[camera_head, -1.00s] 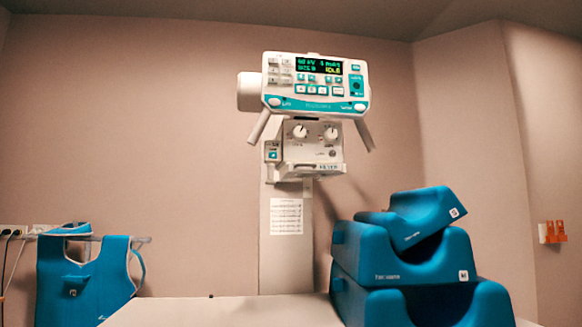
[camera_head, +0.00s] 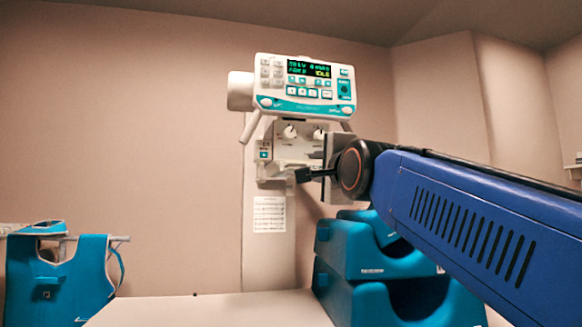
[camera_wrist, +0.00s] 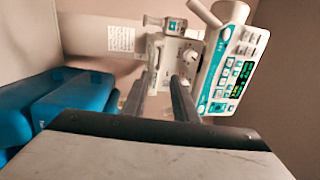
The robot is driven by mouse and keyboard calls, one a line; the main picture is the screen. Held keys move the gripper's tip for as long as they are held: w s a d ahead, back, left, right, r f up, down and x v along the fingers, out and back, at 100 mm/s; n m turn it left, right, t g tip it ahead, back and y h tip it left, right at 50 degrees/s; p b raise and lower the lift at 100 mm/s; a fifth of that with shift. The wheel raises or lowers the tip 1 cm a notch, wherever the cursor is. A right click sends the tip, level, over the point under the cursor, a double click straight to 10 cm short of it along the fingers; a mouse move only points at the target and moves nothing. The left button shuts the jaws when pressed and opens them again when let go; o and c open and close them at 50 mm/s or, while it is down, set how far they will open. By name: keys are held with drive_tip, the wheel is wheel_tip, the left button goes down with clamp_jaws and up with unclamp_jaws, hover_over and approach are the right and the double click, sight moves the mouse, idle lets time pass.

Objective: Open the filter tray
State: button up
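The filter tray (camera_head: 274,180) is the pale strip at the bottom of the white collimator box (camera_head: 287,152), under the control console. The box front has two round knobs. My gripper (camera_head: 303,175) is in front of the box's lower right part and hides much of the tray front there. In the wrist view the scene is turned sideways. My gripper's two dark fingers (camera_wrist: 163,82) stand apart, with their tips close to the box's lower edge (camera_wrist: 156,48). I see nothing clearly held between them. I cannot tell whether the tips touch the tray.
The console (camera_head: 305,85) with a lit display hangs just above, with angled handles on both sides. Blue foam supports (camera_head: 345,250) are stacked below right, under my arm. A teal apron (camera_head: 57,275) hangs at the left. The pale table (camera_head: 210,310) is bare in front.

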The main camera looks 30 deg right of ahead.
sight(298, 165)
drive_tip(key=x, duration=1.6)
drive_tip(key=shift+w+f, duration=0.1)
clamp_jaws()
